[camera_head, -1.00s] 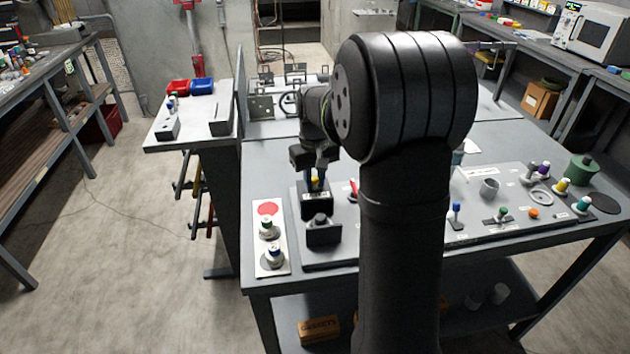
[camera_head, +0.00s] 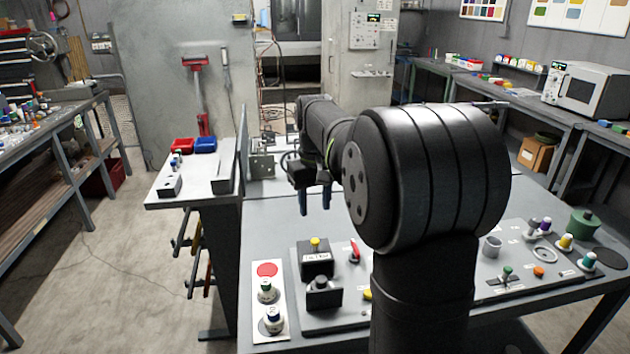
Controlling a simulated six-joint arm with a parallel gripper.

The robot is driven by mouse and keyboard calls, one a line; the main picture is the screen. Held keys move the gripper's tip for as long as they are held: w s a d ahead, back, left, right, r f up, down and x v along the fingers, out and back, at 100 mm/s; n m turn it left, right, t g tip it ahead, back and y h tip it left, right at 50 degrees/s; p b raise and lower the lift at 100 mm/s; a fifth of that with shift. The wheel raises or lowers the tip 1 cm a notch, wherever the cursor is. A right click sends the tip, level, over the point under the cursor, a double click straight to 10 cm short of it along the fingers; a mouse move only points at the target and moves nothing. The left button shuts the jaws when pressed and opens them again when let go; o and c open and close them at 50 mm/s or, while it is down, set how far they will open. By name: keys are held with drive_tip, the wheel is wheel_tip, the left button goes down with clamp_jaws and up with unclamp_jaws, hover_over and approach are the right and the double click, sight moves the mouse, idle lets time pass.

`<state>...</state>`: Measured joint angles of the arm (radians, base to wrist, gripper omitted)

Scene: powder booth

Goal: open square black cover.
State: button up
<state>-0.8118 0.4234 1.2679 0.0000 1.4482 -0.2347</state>
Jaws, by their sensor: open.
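A square black box (camera_head: 316,262) with a white label and a yellow knob on top sits on a grey panel (camera_head: 350,322) on the bench. A second, lower black block (camera_head: 323,297) with a dark round top stands just in front of it. I cannot tell for sure which of the two is the cover, or whether either lid is raised. My gripper (camera_head: 315,208) hangs above and behind the box, fingers pointing down, open and empty, apart from the box. My own arm hides part of the panel to the right.
A white strip (camera_head: 281,325) with a red disc and two capped knobs lies left of the panel. A red lever (camera_head: 354,250) stands right of the box. More knobs and a green pot (camera_head: 583,222) are at the right. The bench left of my gripper is mostly clear.

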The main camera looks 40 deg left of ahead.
wheel_tip(320, 180, up, 6)
hover_over(315, 241)
drive_tip(key=shift+w, duration=0.1)
idle(0.6)
wheel_tip(315, 241, down, 18)
drive_tip(key=shift+r, duration=0.25)
idle(0.5)
